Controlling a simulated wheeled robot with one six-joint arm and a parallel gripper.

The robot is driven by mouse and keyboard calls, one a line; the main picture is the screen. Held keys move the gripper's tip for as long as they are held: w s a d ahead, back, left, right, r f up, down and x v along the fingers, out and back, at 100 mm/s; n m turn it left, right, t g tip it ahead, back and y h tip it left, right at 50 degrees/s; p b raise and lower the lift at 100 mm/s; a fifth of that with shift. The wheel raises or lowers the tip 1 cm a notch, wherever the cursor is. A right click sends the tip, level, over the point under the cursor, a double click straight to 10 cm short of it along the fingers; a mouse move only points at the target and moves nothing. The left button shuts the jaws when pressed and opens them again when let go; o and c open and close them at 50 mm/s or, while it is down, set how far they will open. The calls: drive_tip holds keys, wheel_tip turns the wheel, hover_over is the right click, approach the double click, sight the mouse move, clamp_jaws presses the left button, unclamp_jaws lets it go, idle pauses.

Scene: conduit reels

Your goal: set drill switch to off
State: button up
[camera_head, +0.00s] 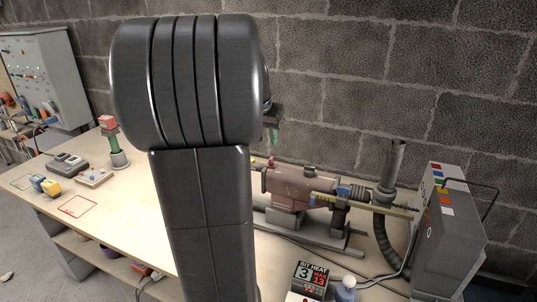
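A reddish-brown drill-like machine (302,190) lies on a dark base on the bench, right of my arm. A grey control box (452,235) with several coloured labels or buttons stands at its right. I cannot tell which part is the drill switch or how it is set. My dark arm fills the middle of the view and hides part of the bench. A dark piece, likely of my gripper (272,118), shows past the arm's right edge, above the machine's left end, with something green below it. Its fingers are mostly hidden.
A small display (310,276) reading "BIT HEAT 3 MAX 13" and a small bottle (346,289) stand at the front. A dark hose (385,235) and cables run near the box. Small devices (94,178) and marked outlines lie on the bench (120,215) at left. A block wall stands behind.

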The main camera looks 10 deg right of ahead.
sight(271, 158)
drive_tip(key=x, duration=0.9)
clamp_jaws()
